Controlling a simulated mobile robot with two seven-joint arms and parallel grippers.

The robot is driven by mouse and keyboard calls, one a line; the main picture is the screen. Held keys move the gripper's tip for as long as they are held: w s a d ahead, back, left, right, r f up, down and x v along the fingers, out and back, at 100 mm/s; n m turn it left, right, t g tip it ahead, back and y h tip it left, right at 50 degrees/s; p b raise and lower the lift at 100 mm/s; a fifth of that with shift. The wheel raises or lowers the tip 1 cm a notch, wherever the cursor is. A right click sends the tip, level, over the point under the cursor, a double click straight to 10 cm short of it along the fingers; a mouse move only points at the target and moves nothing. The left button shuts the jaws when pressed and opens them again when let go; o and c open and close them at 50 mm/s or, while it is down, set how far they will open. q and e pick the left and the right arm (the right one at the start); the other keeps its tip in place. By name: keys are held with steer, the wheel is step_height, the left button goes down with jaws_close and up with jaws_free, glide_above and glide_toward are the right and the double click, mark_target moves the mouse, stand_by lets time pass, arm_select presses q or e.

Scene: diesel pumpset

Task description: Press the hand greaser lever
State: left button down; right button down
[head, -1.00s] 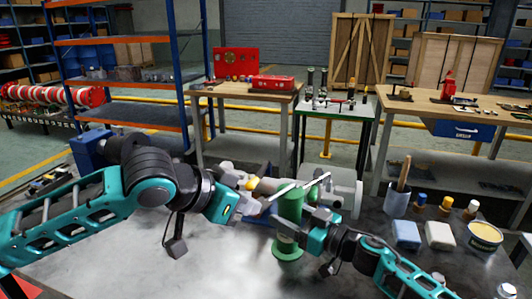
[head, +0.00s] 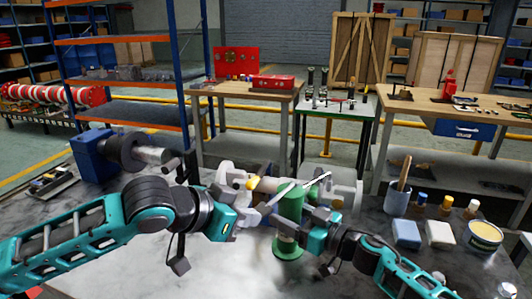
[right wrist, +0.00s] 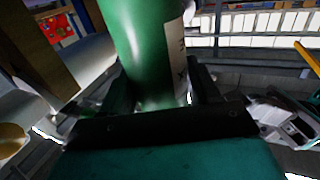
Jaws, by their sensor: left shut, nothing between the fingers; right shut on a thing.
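The green hand greaser (head: 290,205) stands upright on its round green base on the grey bench top. Its thin silver lever (head: 317,180) slants up to the right from the top of the cylinder. My right gripper (head: 305,215) is shut on the greaser's green body from the right. In the right wrist view the green cylinder (right wrist: 150,50), with a pale label, stands between the fingers. My left gripper (head: 272,203) is shut and empty just left of the greaser's top. Whether it touches the greaser or lever I cannot tell.
A grey cylindrical machine part (head: 345,190) lies behind the greaser. The front of the bench is clear.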

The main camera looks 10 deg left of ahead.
arm_select(q)
steer(key=r+v, duration=0.1)
steer(key=v, duration=1.2)
steer(key=shift+w+d+r, duration=0.2)
steer(key=shift+w+d, duration=0.1)
steer(key=shift+d, duration=0.05)
arm_select(e)
steer(key=shift+c, duration=0.8)
jaws_free()
